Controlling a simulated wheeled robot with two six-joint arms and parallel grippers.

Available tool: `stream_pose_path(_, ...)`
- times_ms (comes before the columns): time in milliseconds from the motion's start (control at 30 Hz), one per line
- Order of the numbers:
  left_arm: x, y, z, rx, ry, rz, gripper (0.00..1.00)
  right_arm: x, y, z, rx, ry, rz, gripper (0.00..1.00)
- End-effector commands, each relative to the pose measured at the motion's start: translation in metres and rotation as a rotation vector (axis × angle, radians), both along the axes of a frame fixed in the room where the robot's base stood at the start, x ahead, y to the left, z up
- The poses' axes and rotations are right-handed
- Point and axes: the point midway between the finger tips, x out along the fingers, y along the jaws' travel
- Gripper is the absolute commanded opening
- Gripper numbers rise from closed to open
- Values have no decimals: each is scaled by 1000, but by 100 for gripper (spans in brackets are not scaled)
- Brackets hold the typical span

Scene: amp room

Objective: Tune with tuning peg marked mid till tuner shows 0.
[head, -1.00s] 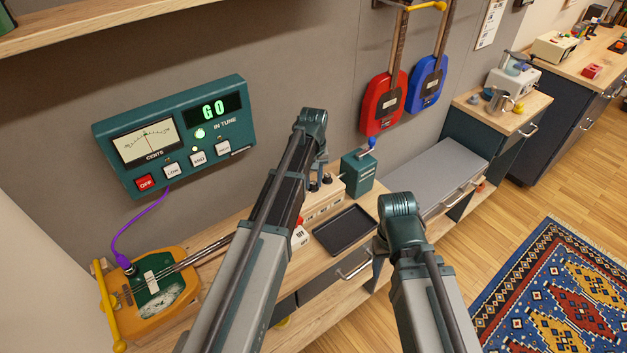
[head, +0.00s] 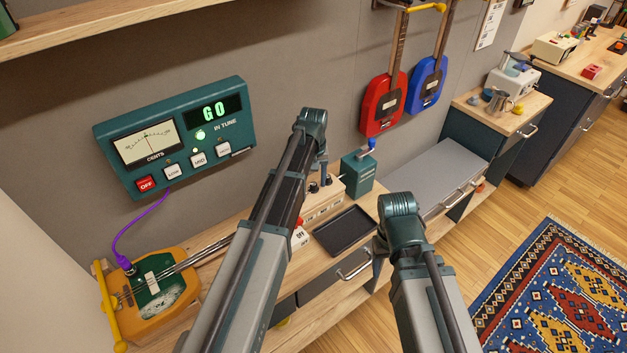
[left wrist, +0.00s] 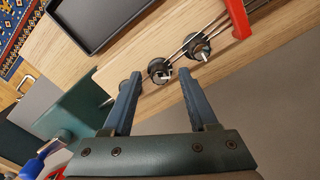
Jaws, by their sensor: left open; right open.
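The teal tuner (head: 178,138) on the wall reads GO in green beside a lit green lamp and the words IN TUNE. Its meter needle stands near the centre. The orange instrument body (head: 150,295) lies at the left, with its neck running behind my left arm. In the left wrist view my open left gripper (left wrist: 162,82) is at the headstock. A dark round tuning peg (left wrist: 160,70) sits about between its fingertips; another peg (left wrist: 197,46) is beside it. I cannot read the peg marks. My right gripper (head: 379,250) is mostly hidden behind its own arm.
A black tray (head: 345,230) lies on the wooden bench right of the headstock. A teal box (head: 358,175) with a blue-knobbed crank stands behind it. Red (head: 383,103) and blue (head: 428,83) guitars hang on the wall. A purple cable (head: 120,237) links tuner and instrument.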

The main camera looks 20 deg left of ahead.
Motion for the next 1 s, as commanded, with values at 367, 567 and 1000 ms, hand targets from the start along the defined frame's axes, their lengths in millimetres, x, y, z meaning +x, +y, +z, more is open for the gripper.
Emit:
stream_pose_path(367,0,0,48,0,0,0,59,0,0,48,0,0,1,61)
stream_pose_path(567,0,0,79,0,0,0,59,0,0,79,0,0,2,61)
stream_pose_path(1000,0,0,133,0,0,0,59,0,0,133,2,0,-10,61)
